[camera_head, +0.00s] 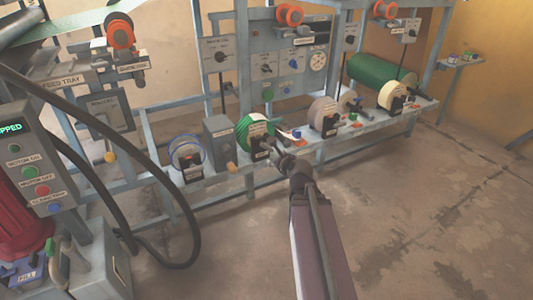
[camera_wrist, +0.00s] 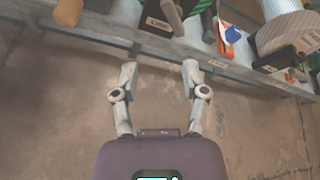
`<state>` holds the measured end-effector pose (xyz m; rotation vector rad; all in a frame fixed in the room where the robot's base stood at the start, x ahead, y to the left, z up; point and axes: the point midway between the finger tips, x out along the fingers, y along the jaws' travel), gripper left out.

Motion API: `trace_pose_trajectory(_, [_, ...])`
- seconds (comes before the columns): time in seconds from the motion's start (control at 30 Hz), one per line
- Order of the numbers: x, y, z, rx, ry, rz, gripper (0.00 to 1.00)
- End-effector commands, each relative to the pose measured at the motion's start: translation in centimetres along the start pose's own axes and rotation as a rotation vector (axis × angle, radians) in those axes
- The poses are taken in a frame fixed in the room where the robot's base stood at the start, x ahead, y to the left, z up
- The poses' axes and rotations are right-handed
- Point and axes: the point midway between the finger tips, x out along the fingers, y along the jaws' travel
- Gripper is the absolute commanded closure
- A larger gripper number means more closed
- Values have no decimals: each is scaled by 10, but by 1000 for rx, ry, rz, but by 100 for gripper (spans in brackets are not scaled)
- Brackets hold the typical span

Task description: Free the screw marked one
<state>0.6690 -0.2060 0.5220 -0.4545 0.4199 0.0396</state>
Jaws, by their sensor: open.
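My gripper (camera_head: 286,160) reaches to the front of the low grey bench, near the green-striped roll (camera_head: 246,130). In the wrist view my gripper (camera_wrist: 159,70) is open and empty, its fingers apart over bare floor just short of the bench edge. I cannot make out which part is the screw marked one; the small labels on the bench units are unreadable. The striped roll sits at a black labelled block (camera_head: 261,147). A similar black block (camera_wrist: 164,18) shows beyond the fingers in the wrist view.
A grey box (camera_head: 219,140) and a blue-ringed reel unit (camera_head: 187,158) stand left of the striped roll. Pale rolls (camera_head: 323,113) (camera_head: 391,94) stand to its right. A control panel (camera_head: 34,165) and thick black hoses (camera_head: 196,200) are at left. Floor is clear at right.

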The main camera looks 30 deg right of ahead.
Motion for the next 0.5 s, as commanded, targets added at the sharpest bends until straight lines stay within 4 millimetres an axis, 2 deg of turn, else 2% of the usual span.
trace_pose_trajectory(0.2, [-1, -14, -5, 121, -25, -52, 43])
trace_pose_trajectory(0.5, [-1, -15, -5, 125, -25, -54, 43])
